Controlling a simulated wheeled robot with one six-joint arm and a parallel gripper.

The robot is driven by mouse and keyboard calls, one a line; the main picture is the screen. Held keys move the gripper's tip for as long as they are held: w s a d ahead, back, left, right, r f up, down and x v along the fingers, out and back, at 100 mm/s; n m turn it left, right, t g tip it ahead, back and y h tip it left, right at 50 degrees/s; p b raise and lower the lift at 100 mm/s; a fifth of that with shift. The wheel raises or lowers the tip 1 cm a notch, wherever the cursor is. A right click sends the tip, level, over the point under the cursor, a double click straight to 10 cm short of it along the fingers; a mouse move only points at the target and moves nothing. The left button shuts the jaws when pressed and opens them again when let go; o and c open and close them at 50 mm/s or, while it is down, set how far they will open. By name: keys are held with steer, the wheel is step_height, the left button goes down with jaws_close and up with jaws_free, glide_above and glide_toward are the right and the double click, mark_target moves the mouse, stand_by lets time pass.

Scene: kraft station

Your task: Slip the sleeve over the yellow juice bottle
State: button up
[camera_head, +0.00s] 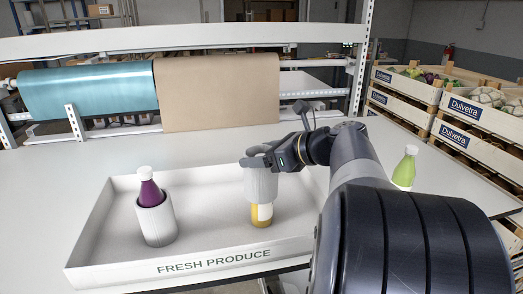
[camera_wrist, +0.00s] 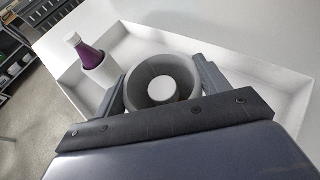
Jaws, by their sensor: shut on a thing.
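The yellow juice bottle (camera_head: 261,218) stands upright in the white tray (camera_head: 98,232); its lower part shows in the head view. A light grey ribbed sleeve (camera_head: 261,186) is around its upper part, with its lower rim above the tray floor. My gripper (camera_head: 262,160) is shut on this sleeve from above and behind. In the wrist view the fingers (camera_wrist: 163,88) clasp the sleeve's (camera_wrist: 140,80) sides, and the bottle's white cap (camera_wrist: 162,89) shows inside the opening.
A purple bottle (camera_head: 151,192) with a white cap stands in another grey sleeve (camera_head: 156,222) at the tray's left. A green bottle (camera_head: 405,170) stands right of my arm. Paper rolls (camera_head: 217,92) hang behind the table, and produce crates (camera_head: 460,110) stand at the right.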

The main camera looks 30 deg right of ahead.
steer(key=shift+f+b, duration=1.55)
steer(key=shift+f, duration=1.45)
steer(key=o, duration=0.7)
steer(key=shift+o, duration=0.2)
steer(key=shift+s, duration=0.1)
steer(key=v, duration=1)
steer(key=shift+s+p, duration=0.25)
steer(key=shift+p, duration=0.15)
steer(key=shift+d+r, duration=0.1)
steer(key=shift+d, duration=0.05)
